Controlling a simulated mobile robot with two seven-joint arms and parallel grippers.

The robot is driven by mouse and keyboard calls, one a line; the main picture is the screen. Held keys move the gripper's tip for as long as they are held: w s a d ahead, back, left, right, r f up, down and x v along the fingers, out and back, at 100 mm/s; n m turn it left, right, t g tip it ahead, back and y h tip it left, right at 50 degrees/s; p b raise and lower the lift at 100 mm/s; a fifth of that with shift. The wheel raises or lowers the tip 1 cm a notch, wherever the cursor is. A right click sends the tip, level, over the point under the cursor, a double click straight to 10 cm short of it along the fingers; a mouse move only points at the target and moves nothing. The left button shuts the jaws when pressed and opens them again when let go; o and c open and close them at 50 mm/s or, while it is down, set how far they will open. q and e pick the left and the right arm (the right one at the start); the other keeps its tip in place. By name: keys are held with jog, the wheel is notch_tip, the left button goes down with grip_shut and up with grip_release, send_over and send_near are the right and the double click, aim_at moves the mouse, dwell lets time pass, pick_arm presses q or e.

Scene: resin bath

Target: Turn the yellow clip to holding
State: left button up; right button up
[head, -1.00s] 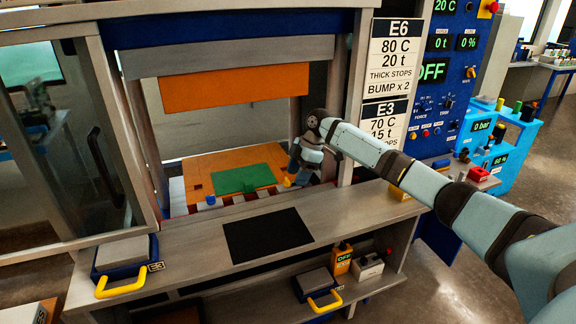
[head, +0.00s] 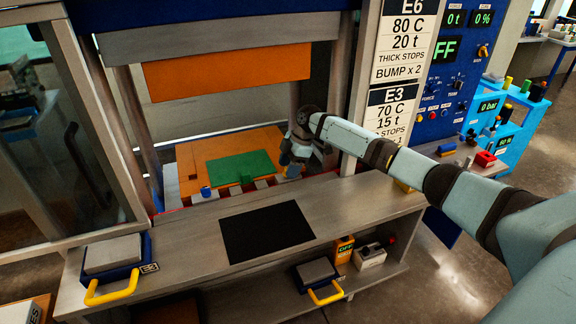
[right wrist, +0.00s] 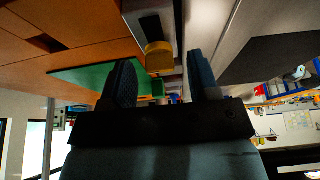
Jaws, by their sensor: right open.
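The yellow clip (right wrist: 158,57) shows in the right wrist view, just ahead of the gap between my right fingers, at the edge of the orange plate (right wrist: 85,42). In the head view it is hidden behind my right gripper. My right gripper (right wrist: 162,82) is open, with one finger to each side of the clip's line; I cannot tell whether either touches it. In the head view, the right gripper (head: 288,167) reaches into the press opening at the plate's right front corner. My left gripper is out of view.
A green sheet (head: 238,168) lies on the orange plate. A blue knob (head: 206,192) stands at the plate's front edge. The press posts and grey bench (head: 180,232) bound the opening. A black mat (head: 267,232) lies on the bench.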

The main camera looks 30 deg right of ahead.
jog(key=shift+a+f, duration=0.15)
jog(key=shift+f, duration=0.15)
jog(key=c, duration=0.9)
